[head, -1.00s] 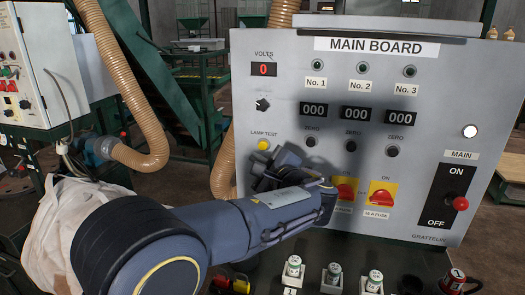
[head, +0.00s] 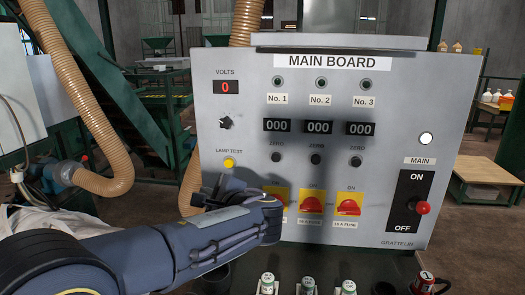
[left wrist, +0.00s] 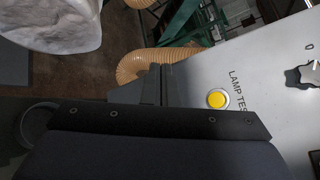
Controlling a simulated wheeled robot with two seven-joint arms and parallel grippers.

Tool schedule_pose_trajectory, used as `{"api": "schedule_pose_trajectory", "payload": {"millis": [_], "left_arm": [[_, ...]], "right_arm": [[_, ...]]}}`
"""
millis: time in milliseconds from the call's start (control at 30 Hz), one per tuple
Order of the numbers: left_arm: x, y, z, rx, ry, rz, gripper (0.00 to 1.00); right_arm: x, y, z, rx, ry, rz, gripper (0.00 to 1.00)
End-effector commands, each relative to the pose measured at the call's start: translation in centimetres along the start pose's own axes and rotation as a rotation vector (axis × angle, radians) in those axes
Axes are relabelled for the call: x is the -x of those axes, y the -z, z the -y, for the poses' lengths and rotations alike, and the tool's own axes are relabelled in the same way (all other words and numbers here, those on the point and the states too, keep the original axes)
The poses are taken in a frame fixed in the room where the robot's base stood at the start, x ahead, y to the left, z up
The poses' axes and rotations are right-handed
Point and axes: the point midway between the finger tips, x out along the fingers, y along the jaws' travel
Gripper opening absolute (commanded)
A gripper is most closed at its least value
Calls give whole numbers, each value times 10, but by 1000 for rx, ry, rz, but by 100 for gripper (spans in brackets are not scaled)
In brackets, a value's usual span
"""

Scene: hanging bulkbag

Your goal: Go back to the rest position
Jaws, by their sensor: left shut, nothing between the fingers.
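The grey main board (head: 375,235) stands in front of me with its dials, displays and switches. My left arm crosses the lower left of the head view. Its gripper (head: 218,186) is in front of the board's lower left, just below the yellow lamp test button (head: 229,163). In the left wrist view the dark fingers (left wrist: 155,84) are together and empty, to the left of the lamp test button (left wrist: 217,99) and apart from it. The arm hides part of the leftmost yellow and red switch (head: 276,196). My right gripper is in neither view.
A ribbed tan hose (head: 100,120) hangs at the left, with another behind the board. A white bag (left wrist: 55,22) is at the wrist view's upper left. Small labelled knobs (head: 308,284) and a red can (head: 424,283) are below the board. A wooden table (head: 490,170) stands behind right.

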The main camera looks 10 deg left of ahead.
Motion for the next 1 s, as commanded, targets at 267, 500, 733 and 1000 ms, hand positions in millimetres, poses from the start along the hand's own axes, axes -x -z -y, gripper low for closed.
{"api": "schedule_pose_trajectory", "payload": {"millis": [267, 500, 733, 1000], "left_arm": [[-6, -65, -190, 536, -699, -240, 0], [97, -81, -286, 1174, -1192, -363, 0], [161, -72, -308, 1595, -1405, -379, 0], [173, -68, -310, 1690, -1449, -379, 0]], "right_arm": [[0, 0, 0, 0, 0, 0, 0], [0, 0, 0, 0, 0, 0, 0], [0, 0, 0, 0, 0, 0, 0], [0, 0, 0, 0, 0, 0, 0]]}}
